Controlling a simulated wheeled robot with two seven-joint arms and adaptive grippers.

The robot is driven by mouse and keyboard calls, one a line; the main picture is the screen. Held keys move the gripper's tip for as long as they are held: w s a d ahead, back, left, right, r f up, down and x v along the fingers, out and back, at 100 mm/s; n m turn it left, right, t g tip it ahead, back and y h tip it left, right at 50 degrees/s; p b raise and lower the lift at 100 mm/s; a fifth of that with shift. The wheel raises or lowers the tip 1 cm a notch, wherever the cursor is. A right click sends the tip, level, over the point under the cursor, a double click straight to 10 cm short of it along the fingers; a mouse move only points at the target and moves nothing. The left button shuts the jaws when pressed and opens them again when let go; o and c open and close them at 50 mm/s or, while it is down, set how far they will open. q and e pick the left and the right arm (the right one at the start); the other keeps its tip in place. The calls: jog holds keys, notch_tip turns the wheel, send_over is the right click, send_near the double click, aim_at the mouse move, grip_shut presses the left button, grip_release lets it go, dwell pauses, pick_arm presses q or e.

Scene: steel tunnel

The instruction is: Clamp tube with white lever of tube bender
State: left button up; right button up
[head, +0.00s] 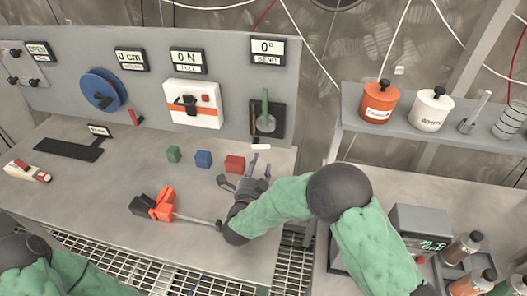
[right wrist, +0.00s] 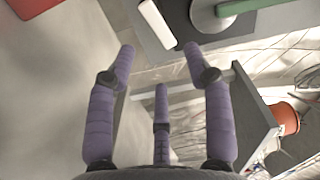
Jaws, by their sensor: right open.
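The tube bender (head: 275,120) is a dark plate on the grey panel below the "0° BEND" display, with an upright green lever (head: 265,104). Its small white lever (head: 261,146) sticks out at the bottom; it also shows in the right wrist view (right wrist: 157,25). A thin yellowish upright piece (head: 252,115) is at the bender's left side; I cannot tell if it is the tube. My right gripper (head: 259,164) has its purple fingers spread, empty, just below the white lever and apart from it. In the right wrist view the lever lies beyond the fingertips (right wrist: 160,55). My left gripper is out of view.
A red block (head: 235,163) lies just left of my right gripper, with a blue block (head: 203,159) and a green block (head: 173,154) beyond. An orange and black tool (head: 160,205) lies on the bench. A shelf (head: 400,125) with jars stands at the right.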

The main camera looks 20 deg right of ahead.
jog(key=b+x, duration=0.1)
jog(key=x, duration=0.7)
jog(key=shift+f, duration=0.1)
grip_shut()
